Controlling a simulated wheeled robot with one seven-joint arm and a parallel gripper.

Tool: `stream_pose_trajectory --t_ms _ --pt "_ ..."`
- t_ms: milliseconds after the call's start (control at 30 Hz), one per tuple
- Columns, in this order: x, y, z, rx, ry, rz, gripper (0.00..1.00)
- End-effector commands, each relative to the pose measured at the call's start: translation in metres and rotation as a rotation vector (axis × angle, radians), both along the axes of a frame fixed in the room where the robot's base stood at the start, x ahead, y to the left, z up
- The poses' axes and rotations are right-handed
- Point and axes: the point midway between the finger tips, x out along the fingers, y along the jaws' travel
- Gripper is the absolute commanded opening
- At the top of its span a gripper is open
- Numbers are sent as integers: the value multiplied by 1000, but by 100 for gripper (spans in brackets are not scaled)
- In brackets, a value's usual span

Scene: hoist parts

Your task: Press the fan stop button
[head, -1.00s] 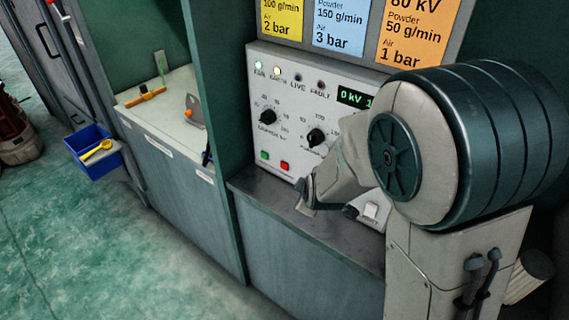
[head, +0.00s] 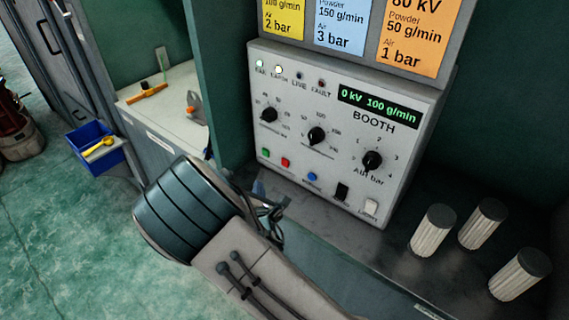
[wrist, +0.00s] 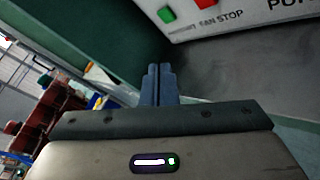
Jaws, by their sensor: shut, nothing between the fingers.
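The booth control panel (head: 345,130) stands on a dark ledge in the head view. Its red fan stop button (head: 285,162) is at the lower left, beside a green button (head: 265,153). In the wrist view the red button (wrist: 204,3) is cut by the top edge, above the label "FAN STOP", with the green button (wrist: 166,14) to its left. My gripper (wrist: 158,72) is shut and empty. Its fingertips are below the buttons in the wrist view and apart from the panel. In the head view my arm hides most of the gripper.
A blue button (head: 312,177), a black switch (head: 342,191) and a white switch (head: 371,206) sit to the right on the panel. Several pale cylinders (head: 433,232) stand on the ledge further right. A green partition (head: 222,95) rises left of the panel.

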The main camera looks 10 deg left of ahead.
Motion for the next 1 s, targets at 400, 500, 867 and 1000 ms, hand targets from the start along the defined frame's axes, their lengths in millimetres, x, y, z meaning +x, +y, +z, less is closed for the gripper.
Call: stream_pose_trajectory --t_ms 400,500,867,1000 --pt "5 -3 0 2 1 -2 0" --pt "13 -8 0 2 0 -3 0" --pt "56 -34 -1 1 1 -4 0" --pt "68 -40 -1 1 2 -2 0"
